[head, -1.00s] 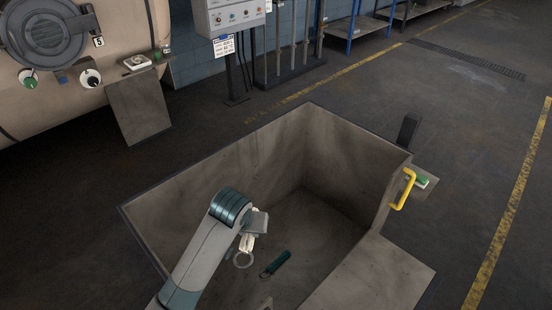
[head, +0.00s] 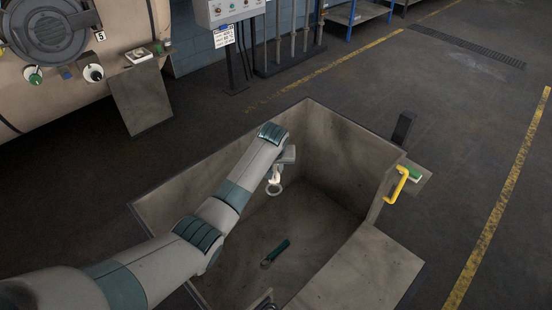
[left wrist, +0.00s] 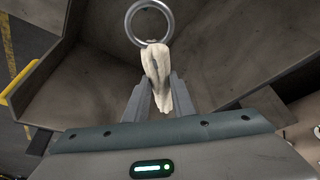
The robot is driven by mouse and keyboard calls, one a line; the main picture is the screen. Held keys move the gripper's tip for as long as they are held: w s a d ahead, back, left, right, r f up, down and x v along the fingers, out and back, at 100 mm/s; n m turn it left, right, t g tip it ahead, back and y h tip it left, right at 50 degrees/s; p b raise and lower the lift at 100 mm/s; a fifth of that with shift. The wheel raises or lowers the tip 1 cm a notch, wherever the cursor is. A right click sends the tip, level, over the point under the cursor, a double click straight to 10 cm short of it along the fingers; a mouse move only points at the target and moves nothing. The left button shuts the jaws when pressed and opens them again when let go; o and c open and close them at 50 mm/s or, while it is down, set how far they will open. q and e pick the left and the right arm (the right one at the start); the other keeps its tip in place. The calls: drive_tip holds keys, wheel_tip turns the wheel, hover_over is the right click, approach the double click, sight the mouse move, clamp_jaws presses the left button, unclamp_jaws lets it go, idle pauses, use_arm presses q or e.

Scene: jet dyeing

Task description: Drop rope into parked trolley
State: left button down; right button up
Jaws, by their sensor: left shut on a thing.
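The trolley (head: 335,150) is a deep, open grey-brown bin with a yellow handle (head: 396,184) on its right side. My left gripper (head: 277,178) is over the trolley's opening, pointing down. It is shut on the cream rope (left wrist: 157,68), which shows as a short folded piece between the fingers in the left wrist view. A metal ring (left wrist: 149,22) is at the rope's far end; it also shows below the gripper in the head view (head: 274,190). My right gripper is not in view.
A dark teal tool-like object (head: 276,252) lies on the trolley floor. A cylindrical machine (head: 120,60) with knobs stands at the upper left, a control box (head: 228,10) beside it. Open floor with a yellow line (head: 500,200) lies to the right.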

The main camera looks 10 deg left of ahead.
sight(276, 175)
use_arm(q)
drive_tip(key=shift+w+d+r, duration=0.1)
drive_tip(key=shift+w+r, duration=0.3)
drive_tip(key=shift+w, duration=0.4)
wheel_tip(276, 175, down, 2)
drive_tip(key=shift+b, duration=0.85)
wheel_tip(276, 175, down, 4)
drive_tip(key=b, duration=0.4)
drive_tip(key=c, duration=1.4)
unclamp_jaws()
drive_tip(key=shift+s+r, duration=0.1)
